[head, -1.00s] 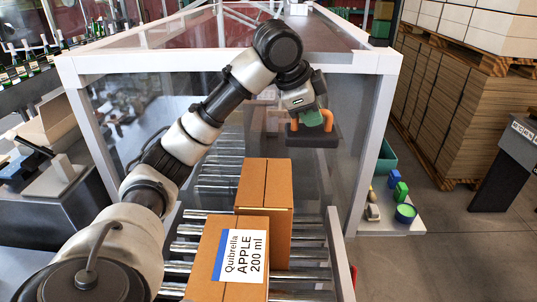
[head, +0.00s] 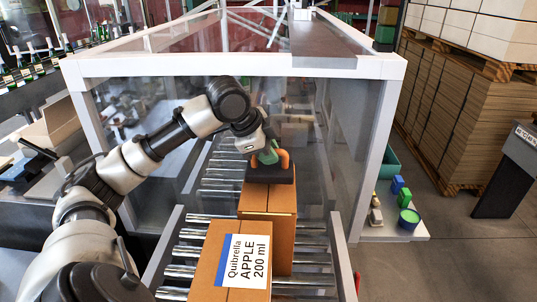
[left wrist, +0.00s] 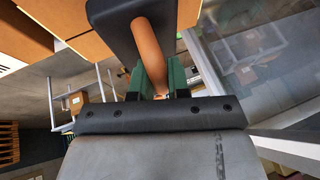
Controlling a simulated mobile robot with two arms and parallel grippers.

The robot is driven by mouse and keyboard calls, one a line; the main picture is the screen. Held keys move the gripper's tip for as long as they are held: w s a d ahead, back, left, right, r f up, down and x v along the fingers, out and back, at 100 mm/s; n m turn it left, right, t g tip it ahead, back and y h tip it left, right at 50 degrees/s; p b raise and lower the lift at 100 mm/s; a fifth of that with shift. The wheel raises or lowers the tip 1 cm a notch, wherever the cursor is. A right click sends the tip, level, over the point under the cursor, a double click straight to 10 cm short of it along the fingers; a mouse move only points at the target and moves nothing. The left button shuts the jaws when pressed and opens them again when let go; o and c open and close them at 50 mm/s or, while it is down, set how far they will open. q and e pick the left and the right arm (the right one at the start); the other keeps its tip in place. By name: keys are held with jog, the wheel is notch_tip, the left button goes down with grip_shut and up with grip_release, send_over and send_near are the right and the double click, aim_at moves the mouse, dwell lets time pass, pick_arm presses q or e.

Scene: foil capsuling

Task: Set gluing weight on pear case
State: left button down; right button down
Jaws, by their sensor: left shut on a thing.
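The gluing weight (head: 262,176) is a dark block with an orange handle (head: 284,160). My left gripper (head: 268,156), with green fingers, is shut on that handle, also seen in the left wrist view (left wrist: 154,60). The weight is at the far end of the rear cardboard case (head: 268,202); I cannot tell whether it touches the top. The rear case shows no readable label, so I cannot confirm it is pear. The front case (head: 205,262) carries a label reading Quibrella APPLE 200 ml. My right gripper is not in view.
Both cases stand on a roller conveyor (head: 305,258) leading under a white-framed clear enclosure (head: 230,68). A white shelf (head: 385,232) at the right holds blue and green items. Stacked cardboard (head: 450,125) stands far right.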

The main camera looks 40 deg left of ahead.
pick_arm(q)
jog(key=shift+f, duration=0.3)
jog(key=shift+f, duration=0.35)
jog(key=shift+f, duration=0.25)
jog(key=c, duration=1.1)
grip_release()
jog(key=shift+s, duration=0.1)
